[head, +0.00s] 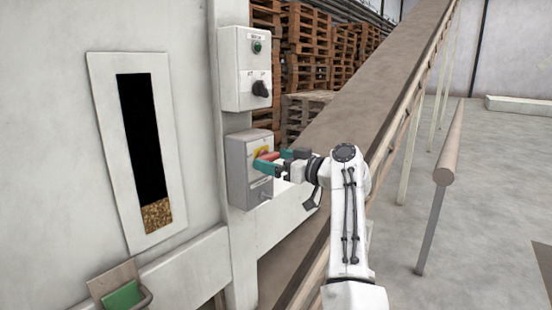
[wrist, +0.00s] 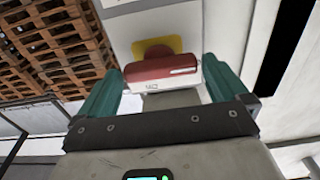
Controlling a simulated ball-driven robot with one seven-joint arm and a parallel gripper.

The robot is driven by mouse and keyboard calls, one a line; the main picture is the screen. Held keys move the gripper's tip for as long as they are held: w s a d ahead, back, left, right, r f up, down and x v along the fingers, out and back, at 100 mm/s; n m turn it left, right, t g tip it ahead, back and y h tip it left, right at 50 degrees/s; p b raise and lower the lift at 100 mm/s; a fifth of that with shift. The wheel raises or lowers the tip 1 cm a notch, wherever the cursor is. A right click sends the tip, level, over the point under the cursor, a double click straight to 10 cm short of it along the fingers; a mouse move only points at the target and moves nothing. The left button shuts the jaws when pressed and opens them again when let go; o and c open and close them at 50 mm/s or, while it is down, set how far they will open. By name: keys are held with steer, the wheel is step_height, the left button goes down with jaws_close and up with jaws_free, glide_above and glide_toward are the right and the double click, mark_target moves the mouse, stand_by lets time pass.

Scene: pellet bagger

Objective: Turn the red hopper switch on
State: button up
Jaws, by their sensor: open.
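The red hopper switch (head: 268,156) is a red handle on a yellow plate, on the front of the lower grey box (head: 238,160). In the wrist view the red handle (wrist: 162,70) lies across the picture in front of its yellow plate (wrist: 157,47). My gripper (head: 272,162) is at the switch, with its teal fingers apart. In the wrist view one finger of my gripper (wrist: 160,82) is on each side of the handle, and the handle's ends come close to both. I cannot tell whether the fingers touch it. In the head view the fingers partly hide the handle.
An upper control box (head: 243,70) carries a green button (head: 257,47) and a black knob (head: 261,89). A sight window (head: 140,130) shows pellets low down. A sloping conveyor (head: 370,75) runs behind my arm. A post (head: 440,180) stands right; pallets (head: 305,40) are stacked behind.

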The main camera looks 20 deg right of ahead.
steer(key=c, duration=0.8)
steer(key=shift+m, duration=0.4)
steer(key=m, duration=0.4)
steer(key=shift+b, duration=0.3)
steer(key=m+p, duration=0.1)
steer(key=m, duration=0.3)
steer(key=shift+w+r+m, duration=0.1)
steer(key=shift+m, duration=0.2)
steer(key=m+p, duration=0.2)
steer(key=m, duration=0.3)
steer(key=shift+p, duration=0.3)
steer(key=shift+d+m+p, duration=0.1)
steer(key=shift+m+p, duration=0.75)
steer(key=shift+m, duration=0.85)
steer(key=shift+f, duration=0.2)
